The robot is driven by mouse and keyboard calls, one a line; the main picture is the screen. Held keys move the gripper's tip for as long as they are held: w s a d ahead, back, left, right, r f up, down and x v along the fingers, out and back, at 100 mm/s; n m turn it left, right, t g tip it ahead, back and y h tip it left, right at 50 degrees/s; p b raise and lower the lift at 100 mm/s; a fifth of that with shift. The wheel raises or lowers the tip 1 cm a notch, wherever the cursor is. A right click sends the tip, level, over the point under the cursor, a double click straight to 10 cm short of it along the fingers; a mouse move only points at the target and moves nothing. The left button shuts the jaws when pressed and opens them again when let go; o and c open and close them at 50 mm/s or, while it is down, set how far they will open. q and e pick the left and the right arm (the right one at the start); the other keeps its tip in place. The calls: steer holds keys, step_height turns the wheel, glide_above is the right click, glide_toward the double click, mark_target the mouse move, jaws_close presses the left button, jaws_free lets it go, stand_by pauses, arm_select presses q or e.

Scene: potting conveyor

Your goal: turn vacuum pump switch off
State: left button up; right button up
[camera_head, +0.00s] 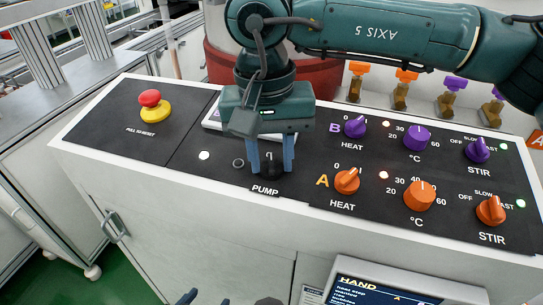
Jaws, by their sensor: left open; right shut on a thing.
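The vacuum pump switch (271,173) is a black knob above the PUMP label on the dark control panel, partly hidden between my fingers. A short light pointer mark on it stands roughly upright in the picture. My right gripper (271,166) reaches in from the right and points down. Its two blue fingers stand on either side of the knob, shut on it. My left gripper (207,301) shows only as bluish fingertips at the bottom edge, in front of the cabinet and apart from the panel. It is open, and most of it is out of view.
A red emergency button (149,98) sits on the panel's left. Orange heat knob A (347,181) and purple heat knob B (355,126) stand right of the pump switch, with more knobs further right. A HAND screen (385,292) is at the bottom. My arm crosses above the panel.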

mark_target(263, 170)
steer(key=shift+n, duration=1)
steer(key=o, duration=1)
steer(key=shift+c, duration=0.2)
step_height(263, 170, up, 13)
steer(key=a, duration=0.1)
steer(key=shift+b, duration=0.35)
steer(key=shift+s, duration=0.2)
